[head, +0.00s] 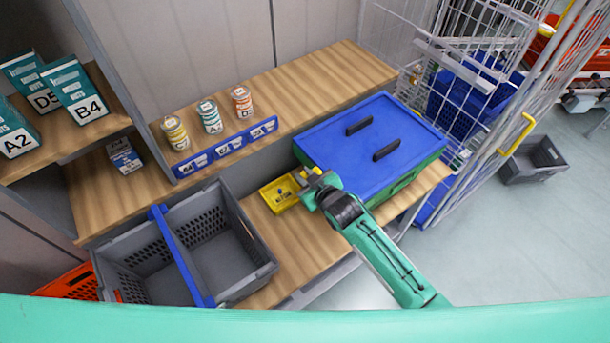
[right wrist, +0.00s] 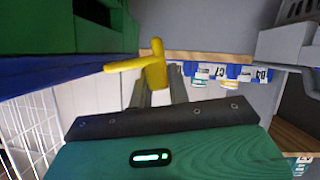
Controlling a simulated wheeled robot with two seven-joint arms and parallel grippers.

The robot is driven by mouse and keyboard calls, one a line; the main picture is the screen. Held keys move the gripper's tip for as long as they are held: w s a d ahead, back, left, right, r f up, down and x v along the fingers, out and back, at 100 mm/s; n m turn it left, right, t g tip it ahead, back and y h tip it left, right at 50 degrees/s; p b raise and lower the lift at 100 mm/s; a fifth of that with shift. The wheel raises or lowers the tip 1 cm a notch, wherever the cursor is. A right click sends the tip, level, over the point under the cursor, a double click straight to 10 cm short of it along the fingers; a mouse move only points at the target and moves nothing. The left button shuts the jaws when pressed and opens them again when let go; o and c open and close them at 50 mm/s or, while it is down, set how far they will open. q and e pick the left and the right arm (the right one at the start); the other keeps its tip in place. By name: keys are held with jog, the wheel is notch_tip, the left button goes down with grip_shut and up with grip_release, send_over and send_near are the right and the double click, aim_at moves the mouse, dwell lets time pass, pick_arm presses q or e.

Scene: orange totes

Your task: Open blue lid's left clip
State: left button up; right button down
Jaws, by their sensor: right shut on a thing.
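The blue lid (head: 345,130), with two black handles, lies on a green box (head: 405,180) at the right end of the wooden bench. My right gripper (head: 312,178) is at the lid's near left corner. In the right wrist view, a yellow T-shaped clip (right wrist: 155,68) sits between the two fingers (right wrist: 160,85) of my right gripper, which is shut on it. The clip's long arm reaches left to the edge of the blue lid (right wrist: 60,80). In the head view the gripper mostly hides the clip. My left gripper does not show.
A small yellow tray (head: 268,203) stands just left of the gripper. A grey tote (head: 130,262) with a blue bar is at the left front. A blue label rail (head: 222,150) and several cans are behind. A wire cage (head: 470,60) stands right of the box.

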jog(key=shift+w+d+r+m+y+p, duration=0.1)
jog(key=shift+d+r+m+y+p, duration=0.15)
jog(key=shift+r+m+p, duration=0.2)
jog(key=shift+w+r+m+g, duration=0.1)
jog(key=shift+m+g, duration=0.25)
jog(key=shift+g, duration=0.05)
jog(key=shift+w+d+r+m+y+b, duration=0.1)
jog(key=shift+d+r+m+y+b, duration=0.15)
jog(key=shift+m+y, duration=0.35)
jog(key=shift+w+d+r+m+g+y+b, duration=0.2)
jog(key=shift+m+g+y+b, duration=0.25)
jog(key=shift+m+b, duration=0.35)
jog(key=shift+w+d+r+m+y+b, duration=0.25)
jog(key=shift+m+y+b, duration=0.35)
jog(key=shift+b, duration=0.5)
jog(key=shift+r, duration=0.1)
jog(key=c, duration=1.3)
grip_release()
